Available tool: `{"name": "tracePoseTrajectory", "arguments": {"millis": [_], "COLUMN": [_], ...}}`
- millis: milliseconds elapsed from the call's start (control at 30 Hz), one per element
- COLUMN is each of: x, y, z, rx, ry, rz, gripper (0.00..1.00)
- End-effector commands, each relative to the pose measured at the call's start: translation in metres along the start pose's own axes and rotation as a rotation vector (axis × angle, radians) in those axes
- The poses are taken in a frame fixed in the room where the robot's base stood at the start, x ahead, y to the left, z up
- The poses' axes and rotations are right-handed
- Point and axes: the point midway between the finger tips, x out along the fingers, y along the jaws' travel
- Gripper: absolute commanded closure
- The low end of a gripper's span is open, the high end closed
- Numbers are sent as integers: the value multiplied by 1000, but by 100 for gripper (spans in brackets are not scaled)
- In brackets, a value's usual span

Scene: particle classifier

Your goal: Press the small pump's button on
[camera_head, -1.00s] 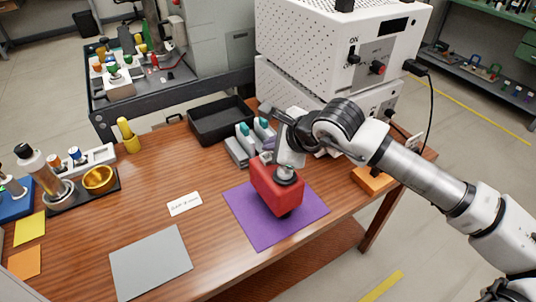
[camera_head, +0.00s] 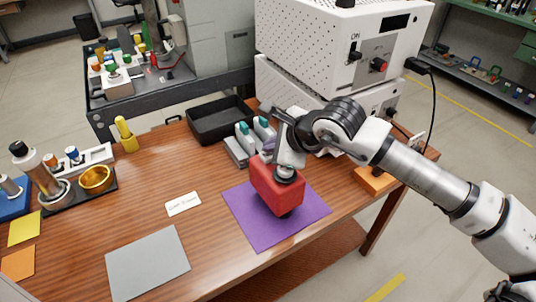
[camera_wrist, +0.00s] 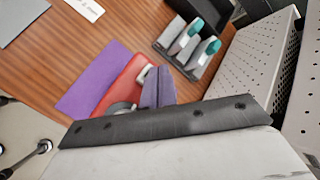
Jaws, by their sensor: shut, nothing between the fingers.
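A red box-shaped device (camera_head: 270,190), which I take to be the small pump, sits on a purple mat (camera_head: 245,230) near the table's right end. It also shows in the wrist view (camera_wrist: 117,88), partly hidden by my gripper and wrist. A small pale part (camera_wrist: 146,73) shows on its top beside my fingers; I cannot tell if it is the button. My gripper (camera_head: 268,150) is shut and empty, at the far side of the red device's top. In the wrist view the gripper (camera_wrist: 159,76) overlaps the device's edge; contact cannot be told.
Grey holders with teal-topped items (camera_head: 240,150) stand close behind my gripper. A black tray (camera_head: 215,138) is beyond them. A white perforated cabinet (camera_head: 300,85) stands behind the arm. An orange block (camera_head: 372,180) lies to the right. The front middle has a grey mat (camera_head: 148,265).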

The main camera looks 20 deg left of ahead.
Motion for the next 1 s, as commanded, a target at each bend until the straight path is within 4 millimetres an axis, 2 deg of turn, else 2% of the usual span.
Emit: {"name": "tracePoseTrajectory", "arguments": {"millis": [1000], "x": [5], "y": [4], "z": [-4], "rx": [0], "ry": [0], "rz": [0], "gripper": [100]}}
